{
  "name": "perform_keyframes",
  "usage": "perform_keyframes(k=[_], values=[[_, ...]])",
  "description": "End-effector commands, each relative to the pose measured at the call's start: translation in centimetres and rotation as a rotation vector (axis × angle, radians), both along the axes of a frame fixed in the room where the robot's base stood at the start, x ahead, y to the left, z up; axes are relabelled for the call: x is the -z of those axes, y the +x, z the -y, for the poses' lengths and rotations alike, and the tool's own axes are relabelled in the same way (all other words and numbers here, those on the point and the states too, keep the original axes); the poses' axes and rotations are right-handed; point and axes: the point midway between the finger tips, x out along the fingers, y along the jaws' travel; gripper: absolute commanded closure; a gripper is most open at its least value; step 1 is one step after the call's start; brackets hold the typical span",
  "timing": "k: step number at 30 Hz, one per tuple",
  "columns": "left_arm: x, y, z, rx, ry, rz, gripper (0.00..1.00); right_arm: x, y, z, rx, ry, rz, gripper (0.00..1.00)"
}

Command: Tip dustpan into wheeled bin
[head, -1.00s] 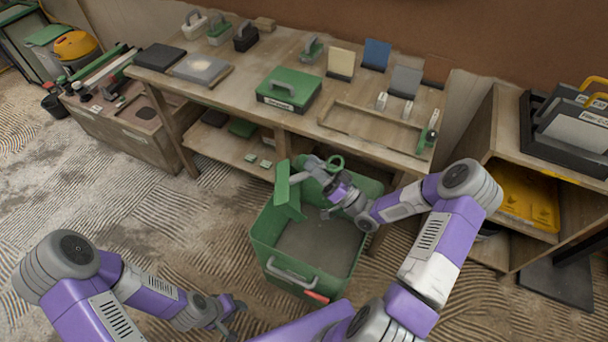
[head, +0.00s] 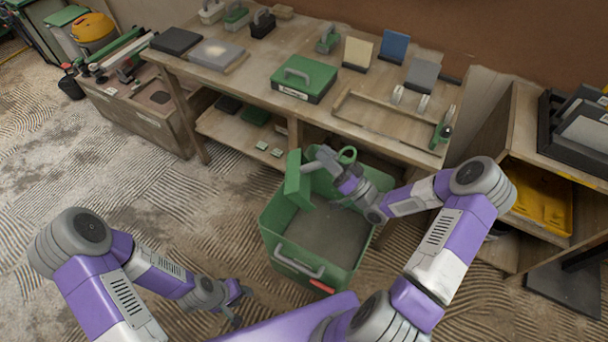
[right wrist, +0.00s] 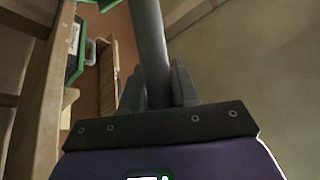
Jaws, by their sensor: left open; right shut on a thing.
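The green dustpan (head: 298,180) is tilted steeply over the left part of the green wheeled bin (head: 268,232). My right gripper (head: 328,160) is shut on the dustpan's grey handle, which also shows between its fingers in the right wrist view (right wrist: 148,45). The bin is open, with a grey handle on its near side and a grey-brown floor or fill inside. I cannot tell whether any debris is still on the pan, as its inner face is not clear. My left gripper (head: 240,308) is open and empty, low over the floor left of the bin.
A wooden workbench (head: 230,82) stands behind the bin, with a green case (head: 305,78) and several trowels and floats. A wooden shelf unit with a yellow tray (head: 540,200) is at the right. Ridged floor (head: 120,190) is clear at the left.

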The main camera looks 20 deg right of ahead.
Motion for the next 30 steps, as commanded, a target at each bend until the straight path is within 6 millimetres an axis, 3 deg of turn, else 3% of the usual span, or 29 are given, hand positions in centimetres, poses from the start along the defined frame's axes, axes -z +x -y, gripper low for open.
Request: perform_keyframes(k=[5,30], values=[[-1.5,0.0,0.0,0.000,0.000,0.000,0.57,-1.1,0.0,0.0,-0.002,-0.076,-0.026,1.00],[-13.3,0.0,0.0,0.000,0.000,0.000,0.57,-5.3,0.0,-0.1,-0.001,-0.860,-0.331,1.00]])
